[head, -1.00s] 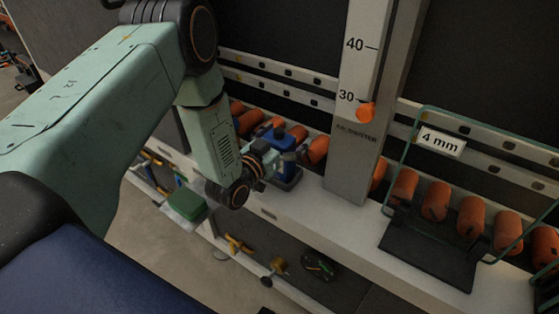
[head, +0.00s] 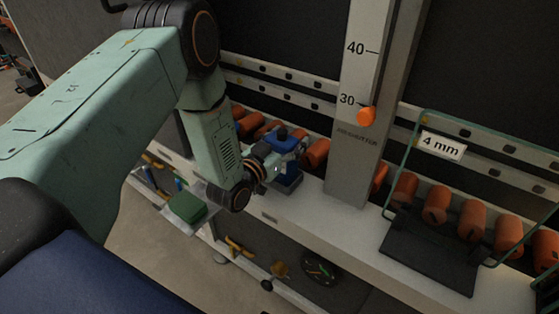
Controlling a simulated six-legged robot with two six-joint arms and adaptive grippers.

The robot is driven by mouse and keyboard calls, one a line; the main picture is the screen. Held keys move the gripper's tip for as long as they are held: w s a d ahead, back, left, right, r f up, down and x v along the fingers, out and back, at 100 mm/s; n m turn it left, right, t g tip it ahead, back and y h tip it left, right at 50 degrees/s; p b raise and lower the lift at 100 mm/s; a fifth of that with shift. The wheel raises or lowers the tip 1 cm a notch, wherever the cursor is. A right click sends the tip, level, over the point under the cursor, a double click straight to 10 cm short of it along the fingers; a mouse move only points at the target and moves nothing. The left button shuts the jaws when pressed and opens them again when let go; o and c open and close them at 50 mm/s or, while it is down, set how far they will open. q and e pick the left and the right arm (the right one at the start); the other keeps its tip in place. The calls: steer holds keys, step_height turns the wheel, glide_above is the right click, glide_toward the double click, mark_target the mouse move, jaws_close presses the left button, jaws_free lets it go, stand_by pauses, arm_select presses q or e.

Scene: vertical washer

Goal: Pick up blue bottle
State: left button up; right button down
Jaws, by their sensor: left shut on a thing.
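The blue bottle (head: 290,171) stands upright on the pale ledge of the washer, left of the grey column. It has a dark blue cap at its top. My left gripper (head: 285,150) comes in from the left and is shut on the bottle's upper part. The fingers partly hide the bottle's body, and its lower part shows below them. My right gripper is not in view.
Orange rollers (head: 471,219) line the back of the ledge. A scale column (head: 352,170) stands just right of the bottle. A glass pane marked 4 mm (head: 442,146) leans at the right. A green block (head: 187,207) and tools lie lower, on the left.

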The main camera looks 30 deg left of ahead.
arm_select(q)
steer(key=shift+r, duration=0.1)
steer(key=c, duration=0.4)
step_height(320, 180, up, 10)
steer(key=p, duration=0.4)
